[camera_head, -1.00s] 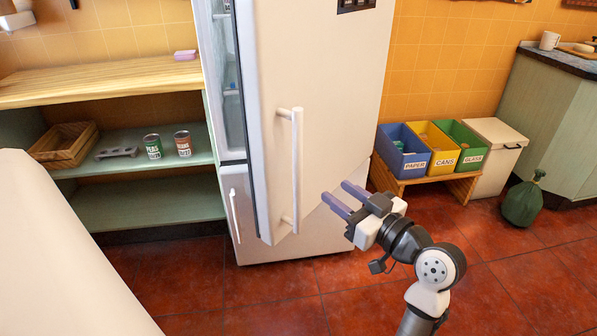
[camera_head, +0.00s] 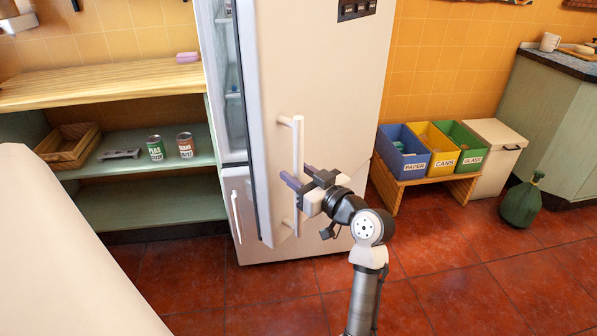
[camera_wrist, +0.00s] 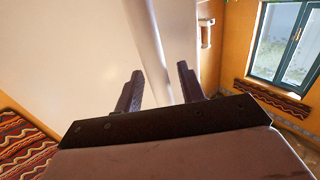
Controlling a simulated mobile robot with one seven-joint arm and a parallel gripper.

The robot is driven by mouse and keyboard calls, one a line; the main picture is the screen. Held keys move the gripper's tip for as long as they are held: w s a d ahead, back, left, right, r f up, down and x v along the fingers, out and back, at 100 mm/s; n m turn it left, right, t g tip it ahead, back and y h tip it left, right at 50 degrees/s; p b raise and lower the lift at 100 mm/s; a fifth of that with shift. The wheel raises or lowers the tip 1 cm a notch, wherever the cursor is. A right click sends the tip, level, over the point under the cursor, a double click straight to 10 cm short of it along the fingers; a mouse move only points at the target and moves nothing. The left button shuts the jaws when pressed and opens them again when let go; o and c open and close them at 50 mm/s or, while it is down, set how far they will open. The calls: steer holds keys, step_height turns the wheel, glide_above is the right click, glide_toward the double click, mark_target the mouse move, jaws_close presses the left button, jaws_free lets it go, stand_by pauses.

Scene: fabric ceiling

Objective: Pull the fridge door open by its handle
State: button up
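The cream fridge door (camera_head: 345,95) stands ajar, with a gap at its left edge showing shelves inside. Its long white upright handle (camera_head: 298,140) is on the left part of the door front. My gripper (camera_head: 296,174) is at the lower half of the handle. In the wrist view the handle (camera_wrist: 150,50) runs between the two dark fingers of my gripper (camera_wrist: 158,72). The fingers are spread, with a visible gap on both sides of the bar. The fingertips partly overlap the handle in the head view.
A lower fridge door with its own handle (camera_head: 236,215) is below left. Shelves with cans (camera_head: 156,148) and a basket (camera_head: 66,147) stand left. Recycling bins (camera_head: 432,150) are right of the fridge. The red tiled floor (camera_head: 440,260) in front is clear.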

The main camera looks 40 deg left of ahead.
steer(key=shift+a, duration=0.1)
jaws_close()
stand_by(0.4)
